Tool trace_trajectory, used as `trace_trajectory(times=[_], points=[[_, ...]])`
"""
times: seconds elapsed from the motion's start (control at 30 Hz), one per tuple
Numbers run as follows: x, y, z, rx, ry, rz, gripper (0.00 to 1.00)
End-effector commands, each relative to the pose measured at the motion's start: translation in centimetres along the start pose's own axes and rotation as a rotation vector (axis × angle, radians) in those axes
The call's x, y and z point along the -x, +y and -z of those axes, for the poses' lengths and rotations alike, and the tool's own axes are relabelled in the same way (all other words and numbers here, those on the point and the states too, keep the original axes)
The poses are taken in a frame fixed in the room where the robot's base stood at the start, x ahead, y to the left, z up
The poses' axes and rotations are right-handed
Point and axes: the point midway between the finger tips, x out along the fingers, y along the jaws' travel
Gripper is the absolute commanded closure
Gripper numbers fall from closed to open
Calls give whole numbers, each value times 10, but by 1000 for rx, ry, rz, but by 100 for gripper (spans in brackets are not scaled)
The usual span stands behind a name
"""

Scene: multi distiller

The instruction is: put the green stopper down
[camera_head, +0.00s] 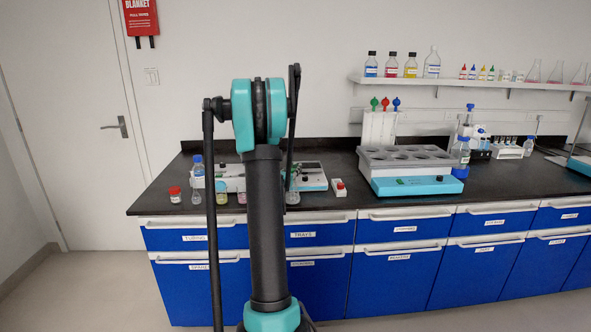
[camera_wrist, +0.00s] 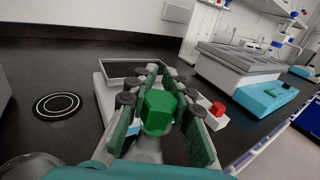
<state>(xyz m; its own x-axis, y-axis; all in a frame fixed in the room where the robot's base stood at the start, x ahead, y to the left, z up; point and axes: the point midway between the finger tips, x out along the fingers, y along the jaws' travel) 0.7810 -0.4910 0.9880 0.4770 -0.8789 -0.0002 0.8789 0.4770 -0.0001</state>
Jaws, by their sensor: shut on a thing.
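The green stopper (camera_wrist: 158,112) is in the middle of the wrist view, a faceted green block between the fingers. My gripper (camera_wrist: 161,88) is shut on it, with a finger along each side. In the head view my arm covers most of the gripper, and the stopper cannot be made out clearly.
A white device with a shallow grey tray (camera_wrist: 121,70) lies beyond the gripper. A small box with a red button (camera_wrist: 217,108) is to the right. A ringed black disc (camera_wrist: 57,106) is at left. The water bath (camera_head: 414,185) stands further right; bare dark bench (camera_head: 345,205) shows between.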

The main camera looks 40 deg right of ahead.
Motion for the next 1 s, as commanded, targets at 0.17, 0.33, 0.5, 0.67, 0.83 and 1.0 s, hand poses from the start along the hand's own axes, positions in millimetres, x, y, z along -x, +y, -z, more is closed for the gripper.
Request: trace_trajectory(times=[0.17,0.33,0.5,0.67,0.83,1.0], points=[[0,0,0,0,0,0,90],[0,0,2,0,0,0,76],[0,0,2,0,0,0,57],[0,0,2,0,0,0,57],[1,0,4,0,0,0,57],[20,1,3,0,0,-2,57]])
